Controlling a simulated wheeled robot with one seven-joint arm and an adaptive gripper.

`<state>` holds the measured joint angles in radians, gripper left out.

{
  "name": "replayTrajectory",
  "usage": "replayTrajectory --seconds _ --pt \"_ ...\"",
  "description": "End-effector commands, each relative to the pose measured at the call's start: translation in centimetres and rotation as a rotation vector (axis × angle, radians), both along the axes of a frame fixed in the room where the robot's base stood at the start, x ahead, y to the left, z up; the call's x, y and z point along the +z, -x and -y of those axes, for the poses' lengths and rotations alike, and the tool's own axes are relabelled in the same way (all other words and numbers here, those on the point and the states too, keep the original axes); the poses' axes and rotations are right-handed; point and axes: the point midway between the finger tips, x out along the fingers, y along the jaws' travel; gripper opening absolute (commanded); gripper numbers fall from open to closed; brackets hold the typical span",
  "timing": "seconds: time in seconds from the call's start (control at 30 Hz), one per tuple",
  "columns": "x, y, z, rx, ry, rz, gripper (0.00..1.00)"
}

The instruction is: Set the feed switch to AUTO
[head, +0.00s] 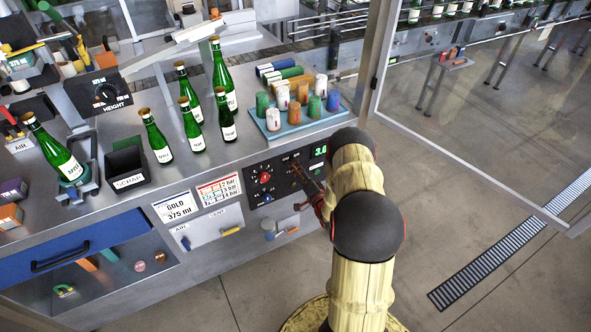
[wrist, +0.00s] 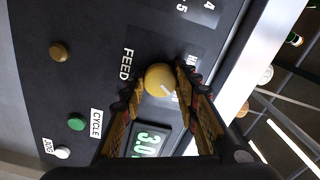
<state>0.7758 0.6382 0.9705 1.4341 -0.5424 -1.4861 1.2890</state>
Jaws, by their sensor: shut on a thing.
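The feed switch is a round ochre knob (wrist: 159,80) beside the white FEED label (wrist: 126,64) on the dark control panel (wrist: 95,30). A short white pointer mark on the knob points toward the lower right in the wrist view. The small position lettering beside the knob is partly hidden by a finger, and I cannot read AUTO. My gripper (wrist: 158,88) is shut on the knob, one finger on each side. In the head view my gripper (head: 300,178) is at the right part of the panel (head: 257,200), and the knob is hidden there.
A green display (wrist: 147,143) is close to the fingers. A green CYCLE button (wrist: 76,124), a white JOG button (wrist: 62,152) and a brown button (wrist: 58,51) sit on the panel. A blue tray (head: 268,133) of capsules and several green bottles (head: 192,124) stand on the bench above.

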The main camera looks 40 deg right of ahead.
Motion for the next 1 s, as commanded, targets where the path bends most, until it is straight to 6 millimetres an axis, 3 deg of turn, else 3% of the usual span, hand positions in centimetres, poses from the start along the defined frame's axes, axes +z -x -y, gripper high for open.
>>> replayTrajectory --seconds 0.17,0.2,0.5,0.83,1.0 --pt "0.0 0.0 0.1 -0.001 0.000 0.000 0.05" --pt "0.0 0.0 0.1 -0.001 0.000 0.000 0.33" --pt "0.0 0.0 0.0 -0.001 0.001 0.000 0.50" --pt "0.0 0.2 0.0 -0.001 0.001 -0.001 0.50" --pt "0.0 2.0 -0.4 -0.003 0.001 -0.001 0.50"
